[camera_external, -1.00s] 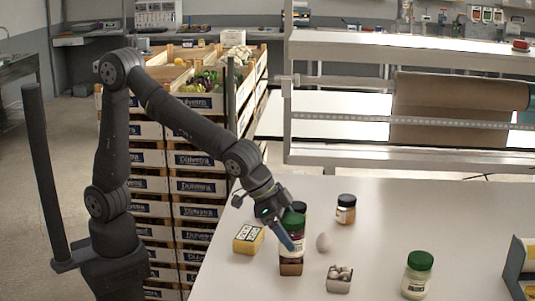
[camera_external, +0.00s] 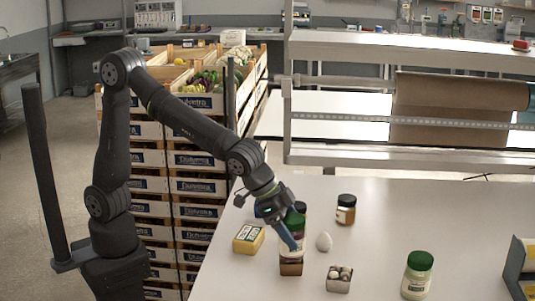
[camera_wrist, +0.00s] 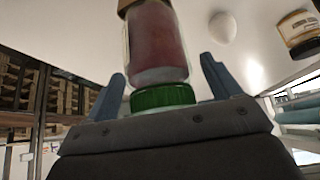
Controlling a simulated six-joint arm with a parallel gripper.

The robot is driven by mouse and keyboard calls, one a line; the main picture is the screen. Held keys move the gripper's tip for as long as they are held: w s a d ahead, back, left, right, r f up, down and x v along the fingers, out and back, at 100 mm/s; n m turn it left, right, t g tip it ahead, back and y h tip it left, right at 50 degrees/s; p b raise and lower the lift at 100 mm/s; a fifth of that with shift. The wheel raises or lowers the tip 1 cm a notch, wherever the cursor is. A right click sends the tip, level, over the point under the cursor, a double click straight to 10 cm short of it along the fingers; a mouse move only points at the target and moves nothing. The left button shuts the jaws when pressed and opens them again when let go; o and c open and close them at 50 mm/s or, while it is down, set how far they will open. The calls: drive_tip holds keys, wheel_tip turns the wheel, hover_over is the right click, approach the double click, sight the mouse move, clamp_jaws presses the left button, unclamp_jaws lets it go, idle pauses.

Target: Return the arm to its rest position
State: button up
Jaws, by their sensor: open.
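My gripper (camera_external: 277,222) is open, with its blue fingers spread, low over the white table (camera_external: 380,210). In the wrist view, the gripper (camera_wrist: 163,85) has a finger on each side of a glass jar with red contents (camera_wrist: 157,45) and a green lid. Both fingers look apart from the jar. In the external view, the jar's green lid (camera_external: 300,207) shows beside the gripper, which hides part of the jar. My arm is bent forward and down over the table's near left part.
A green-lidded white jar (camera_external: 418,275) stands right. Stacked crates (camera_external: 200,160) rise behind my arm.

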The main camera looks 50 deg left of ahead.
sight(290, 220)
drive_tip(key=v, duration=1.1)
drive_tip(key=x, duration=1.2)
drive_tip(key=shift+s+a+f, duration=0.1)
drive_tip(key=shift+a+f, duration=0.05)
drive_tip(key=shift+f, duration=0.2)
wheel_tip(290, 220, up, 5)
drive_tip(key=shift+s+f, duration=0.1)
drive_tip(key=shift+f, duration=0.05)
drive_tip(key=shift+s+r, duration=0.25)
drive_tip(key=shift+s, duration=0.4)
drive_tip(key=shift+s+r, duration=0.15)
drive_tip(key=shift+s, duration=0.15)
